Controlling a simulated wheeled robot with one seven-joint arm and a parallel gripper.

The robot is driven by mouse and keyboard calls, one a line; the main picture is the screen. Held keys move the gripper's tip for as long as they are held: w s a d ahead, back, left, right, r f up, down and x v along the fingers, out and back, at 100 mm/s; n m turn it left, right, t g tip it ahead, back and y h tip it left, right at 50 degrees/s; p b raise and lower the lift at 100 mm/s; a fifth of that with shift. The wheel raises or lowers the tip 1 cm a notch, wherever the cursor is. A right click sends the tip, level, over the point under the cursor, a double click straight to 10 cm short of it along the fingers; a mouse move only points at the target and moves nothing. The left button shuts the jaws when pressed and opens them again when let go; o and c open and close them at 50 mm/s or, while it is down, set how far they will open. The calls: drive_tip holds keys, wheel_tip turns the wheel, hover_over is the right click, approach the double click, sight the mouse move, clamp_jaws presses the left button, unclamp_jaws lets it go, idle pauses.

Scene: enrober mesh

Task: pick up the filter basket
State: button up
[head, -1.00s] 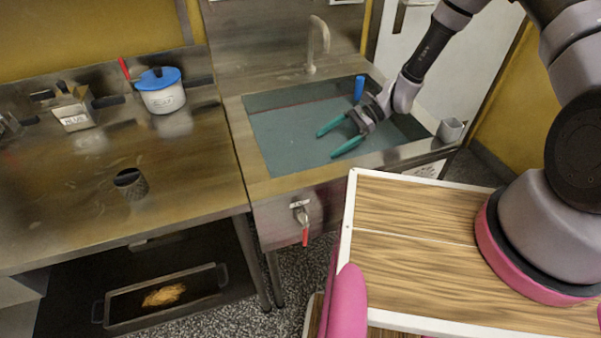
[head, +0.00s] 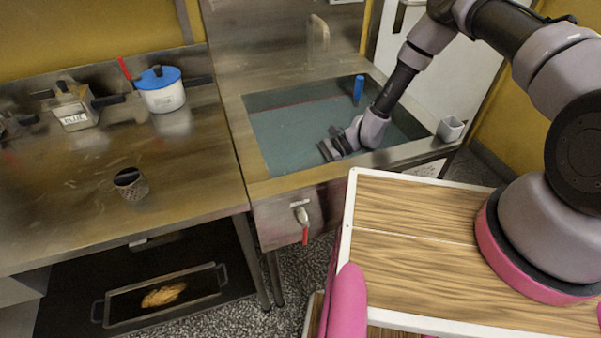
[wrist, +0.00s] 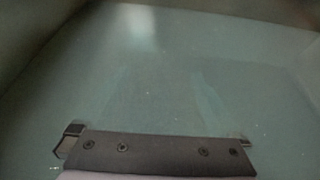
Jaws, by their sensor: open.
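A small dark cup with a patterned, mesh-like side, which looks like the filter basket (head: 131,185), stands upright on the metal counter left of the sink. My gripper (head: 326,151) is well to its right, low in the sink, pointing down and left. In the wrist view the dark gripper body (wrist: 160,154) crosses the bottom edge, with only cloudy water ahead; no basket shows there.
The sink (head: 262,188) has a raised rim and a tap (head: 319,38) behind. A blue cylinder (head: 358,88) stands at its back. A blue-lidded tub (head: 162,90) and a metal container (head: 75,112) line the counter's back. A tray (head: 165,295) sits below. The counter's middle is mostly clear.

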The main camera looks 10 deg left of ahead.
drive_tip(key=shift+r, duration=0.1)
drive_tip(key=c, duration=1.5)
